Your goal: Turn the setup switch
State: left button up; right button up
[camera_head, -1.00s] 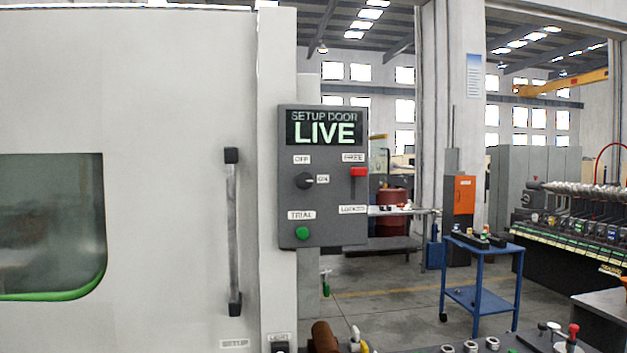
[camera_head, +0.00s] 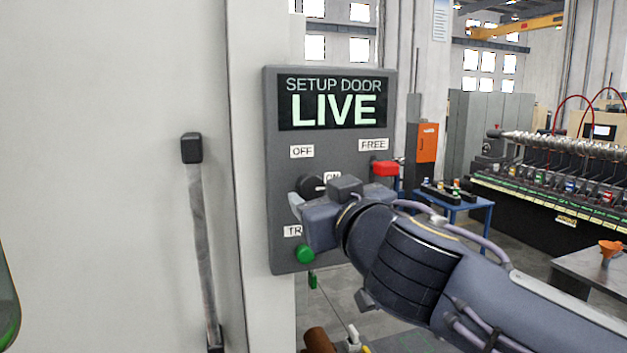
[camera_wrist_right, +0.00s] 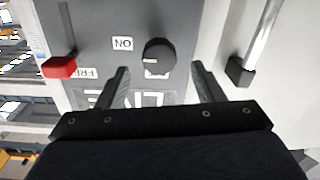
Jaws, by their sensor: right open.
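The setup switch is a round black knob (camera_head: 311,187) on a grey panel (camera_head: 283,235), between labels OFF and ON. In the right wrist view, upside down, the knob (camera_wrist_right: 158,56) has a white mark pointing towards the ON label (camera_wrist_right: 122,43). The panel's display (camera_head: 333,101) reads SETUP DOOR LIVE. My right gripper (camera_head: 303,207) is at the panel in front of the knob, partly covering it. In the right wrist view my right gripper (camera_wrist_right: 158,76) is open, its fingers either side of the knob and apart from it. My left gripper is not in view.
A green button (camera_head: 305,253) sits just below my right gripper. A red lever (camera_head: 385,168) is at the panel's right edge by the FREE label. A vertical door handle (camera_head: 200,240) stands left of the panel. A blue cart (camera_head: 470,208) stands behind.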

aim_at(313, 189)
jog(key=p+x, duration=0.1)
jog(key=x, duration=0.4)
jog(key=shift+w, duration=0.1)
jog(key=shift+f, duration=0.1)
jog(key=c, duration=1)
